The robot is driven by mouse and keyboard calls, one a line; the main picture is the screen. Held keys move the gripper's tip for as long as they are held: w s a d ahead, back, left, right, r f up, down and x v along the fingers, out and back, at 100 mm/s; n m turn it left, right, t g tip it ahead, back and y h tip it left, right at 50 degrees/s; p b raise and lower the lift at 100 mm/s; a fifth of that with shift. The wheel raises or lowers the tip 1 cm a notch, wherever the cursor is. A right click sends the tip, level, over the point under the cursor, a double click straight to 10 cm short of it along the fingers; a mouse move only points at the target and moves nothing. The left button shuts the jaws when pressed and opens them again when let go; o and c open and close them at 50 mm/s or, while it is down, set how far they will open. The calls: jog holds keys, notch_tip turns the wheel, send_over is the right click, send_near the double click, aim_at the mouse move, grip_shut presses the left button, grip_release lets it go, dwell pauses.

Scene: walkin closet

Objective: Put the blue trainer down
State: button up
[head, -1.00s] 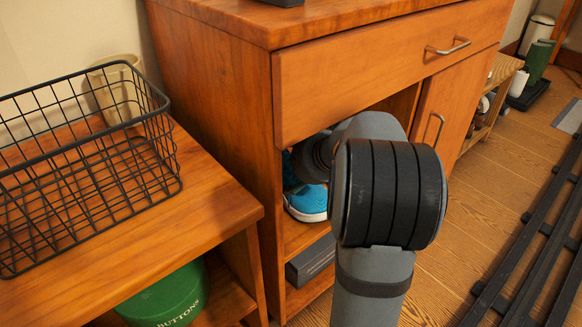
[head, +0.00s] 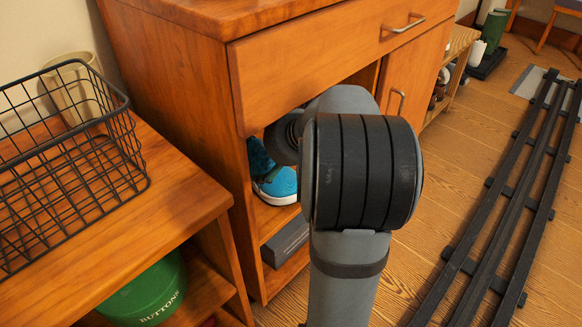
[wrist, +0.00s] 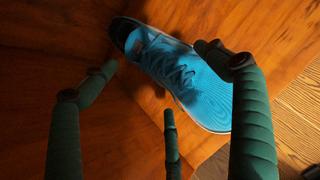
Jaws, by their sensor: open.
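The blue trainer (head: 273,180) rests on the open shelf (head: 268,218) of the wooden cabinet, partly hidden by the cabinet side and my arm. In the wrist view the trainer (wrist: 182,78) shows its laces and pale sole edge, and lies on the wooden board. My gripper (wrist: 160,78) has its green fingers spread apart around and above the trainer. The right finger overlaps the trainer's edge in the picture; I cannot tell whether it touches. In the head view the fingers are hidden behind my arm.
A drawer front (head: 330,60) hangs above the shelf opening, close over my arm. A grey box (head: 286,242) lies on the level below. At left stand a low wooden unit with a black wire basket (head: 66,190) and a green bucket (head: 150,292). Floor at right is open, with dark rails (head: 490,215).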

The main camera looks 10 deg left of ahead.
jog(key=s+d+p, duration=0.1)
jog(key=s+d, duration=0.8)
jog(key=shift+r, duration=0.45)
jog(key=shift+o, duration=0.8)
jog(key=shift+s+d, duration=0.1)
